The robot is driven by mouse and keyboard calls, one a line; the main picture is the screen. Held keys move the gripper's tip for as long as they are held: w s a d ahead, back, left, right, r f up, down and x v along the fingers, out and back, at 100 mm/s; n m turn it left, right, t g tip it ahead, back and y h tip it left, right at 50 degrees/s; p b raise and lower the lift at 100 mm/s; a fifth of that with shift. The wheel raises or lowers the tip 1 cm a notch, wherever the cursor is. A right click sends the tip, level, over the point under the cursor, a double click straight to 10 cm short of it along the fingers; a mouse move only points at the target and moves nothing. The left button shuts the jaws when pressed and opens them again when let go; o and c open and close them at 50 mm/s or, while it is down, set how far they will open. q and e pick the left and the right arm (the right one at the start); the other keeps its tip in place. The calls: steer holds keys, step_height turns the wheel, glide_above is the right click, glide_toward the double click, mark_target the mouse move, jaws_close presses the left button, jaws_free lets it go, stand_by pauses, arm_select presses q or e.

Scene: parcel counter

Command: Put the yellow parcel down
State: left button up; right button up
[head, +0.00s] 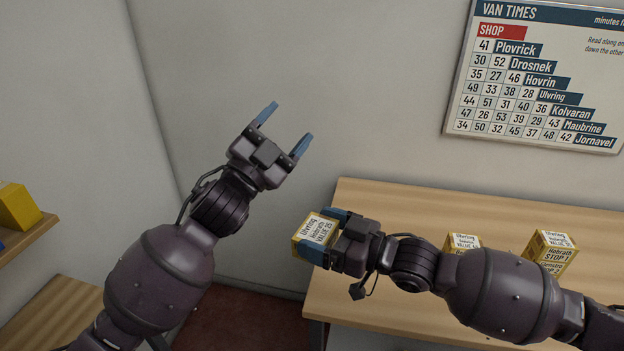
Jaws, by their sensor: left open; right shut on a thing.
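The yellow parcel (316,228) has a white label reading Ulvring, Hobrath, VALUE 25. My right gripper (318,233) is shut on it, with one blue finger on each side. The parcel is at the left end of the wooden counter (368,200); whether it touches the counter or is held above it, I cannot tell. My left gripper (287,128) is open and empty, raised in front of the wall, up and to the left of the parcel.
A shelf (22,240) at the left holds a yellow box (17,205). A VAN TIMES board (530,75) hangs on the wall.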

arm_select(q)
steer(key=s+d+r+m+g+h, duration=0.7)
steer(key=d+r+m+g+h, duration=0.35)
steer(key=m, duration=0.45)
steer(key=s+d+r+m+g+y, duration=0.3)
steer(key=s+d+m+g+y, duration=0.15)
steer(key=m+g, duration=0.45)
steer(key=t+y, duration=0.3)
steer(key=y, duration=1.7)
glide_toward(316, 230)
steer(key=f, duration=0.3)
steer(key=w+f, duration=0.1)
steer(key=f, duration=0.3)
steer(key=d+f, duration=0.1)
steer(key=f, duration=0.2)
steer(key=shift+w+f, duration=0.15)
steer(key=shift+w, duration=0.05)
